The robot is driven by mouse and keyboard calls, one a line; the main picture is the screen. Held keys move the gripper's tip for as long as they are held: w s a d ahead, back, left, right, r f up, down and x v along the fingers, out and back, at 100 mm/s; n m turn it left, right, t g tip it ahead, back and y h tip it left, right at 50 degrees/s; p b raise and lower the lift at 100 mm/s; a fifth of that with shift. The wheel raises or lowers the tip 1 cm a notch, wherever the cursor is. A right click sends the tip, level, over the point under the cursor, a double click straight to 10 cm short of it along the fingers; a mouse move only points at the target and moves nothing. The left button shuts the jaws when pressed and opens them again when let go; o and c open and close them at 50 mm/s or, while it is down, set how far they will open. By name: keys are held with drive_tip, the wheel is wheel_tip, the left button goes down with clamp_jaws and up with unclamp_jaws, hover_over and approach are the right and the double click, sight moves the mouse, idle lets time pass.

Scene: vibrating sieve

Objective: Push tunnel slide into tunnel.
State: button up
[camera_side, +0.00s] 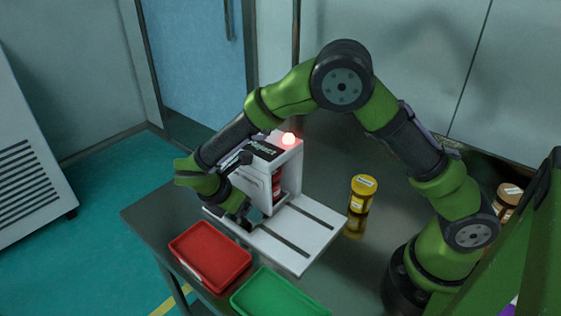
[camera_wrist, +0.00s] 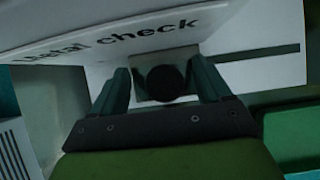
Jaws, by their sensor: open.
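The white metal-check unit (camera_side: 292,172) stands on a white base plate (camera_side: 318,222) with two dark slots, and a red light glows on its top. Its "Metal check" face (camera_wrist: 130,38) fills the top of the wrist view. Below that face is a grey metallic piece with a dark round knob (camera_wrist: 165,83), which looks like the tunnel slide. My gripper (camera_wrist: 163,76) is open, with one finger on each side of the knob; I cannot tell whether they touch it. In the side view my gripper (camera_side: 247,217) is low at the unit's front left, and my wrist hides the slide.
A red tray (camera_side: 210,256) and a green tray (camera_side: 280,297) lie in front of the base plate at the table's near edge. A yellow-lidded jar (camera_side: 362,188) stands right of the plate. Another jar (camera_side: 508,197) is partly hidden behind my arm.

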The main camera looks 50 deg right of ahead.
drive_tip(key=o, duration=0.4)
drive_tip(key=shift+c, duration=0.2)
drive_tip(key=v, duration=0.9)
drive_tip(key=shift+r, duration=0.1)
drive_tip(key=s+d+r+m+t+y, duration=0.2)
drive_tip(key=s+d+r+m+y, duration=0.4)
drive_tip(key=s+d+r+m, duration=0.35)
drive_tip(key=s+d+r+m+t+y, duration=0.2)
drive_tip(key=s+m, duration=0.6)
drive_tip(key=m, duration=0.4)
drive_tip(key=d+r+t, duration=0.1)
drive_tip(key=r+t, duration=0.1)
drive_tip(key=t, duration=0.1)
drive_tip(key=shift+s+m, duration=0.2)
drive_tip(key=shift+m, duration=0.15)
